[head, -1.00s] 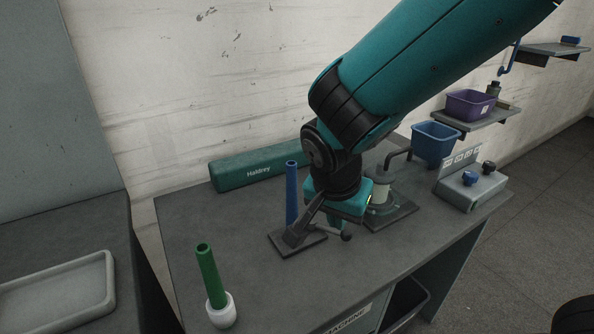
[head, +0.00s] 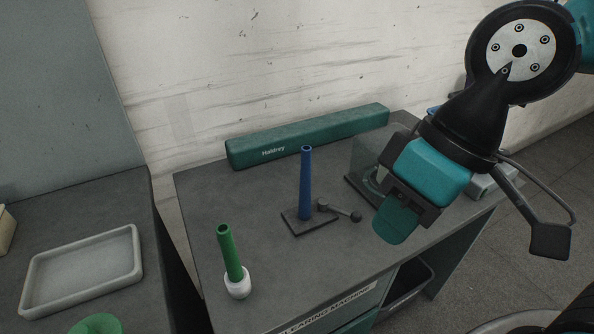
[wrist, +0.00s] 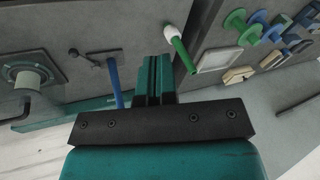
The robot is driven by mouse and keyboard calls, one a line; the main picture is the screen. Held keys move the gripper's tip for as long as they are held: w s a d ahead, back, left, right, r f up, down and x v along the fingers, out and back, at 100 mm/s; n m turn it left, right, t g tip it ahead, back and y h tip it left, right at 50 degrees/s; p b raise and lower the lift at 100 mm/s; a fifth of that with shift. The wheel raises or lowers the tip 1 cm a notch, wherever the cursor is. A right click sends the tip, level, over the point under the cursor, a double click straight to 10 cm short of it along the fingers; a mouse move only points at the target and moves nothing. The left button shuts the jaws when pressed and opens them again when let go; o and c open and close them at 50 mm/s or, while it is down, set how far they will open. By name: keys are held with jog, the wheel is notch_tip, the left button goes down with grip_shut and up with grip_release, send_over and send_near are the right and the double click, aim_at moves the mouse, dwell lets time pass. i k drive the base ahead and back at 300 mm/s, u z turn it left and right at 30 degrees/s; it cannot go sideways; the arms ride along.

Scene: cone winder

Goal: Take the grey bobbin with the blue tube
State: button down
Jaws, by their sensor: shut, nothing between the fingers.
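A bare blue tube (head: 306,183) stands upright on a dark plate (head: 305,222) with a small lever beside it. It also shows in the wrist view (wrist: 115,85), left of my gripper. I see no grey yarn on it. I cannot make out a grey bobbin with a blue tube for certain. Several small green, blue and tan pieces, including a blue one (wrist: 297,46), lie at the upper right of the wrist view. My gripper (head: 394,222) is shut and empty, above the table's right part. Its teal fingers touch each other in the wrist view (wrist: 155,82).
A long green box (head: 308,136) lies along the back. A pale empty tray (head: 82,268) sits on the left bench. My arm hides much of the right side.

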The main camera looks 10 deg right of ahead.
aim_at(304, 202)
jog(key=u, duration=1.9)
jog(key=k, duration=0.8)
jog(key=z, duration=0.85)
jog(key=i, duration=0.5)
jog(key=u, duration=0.05)
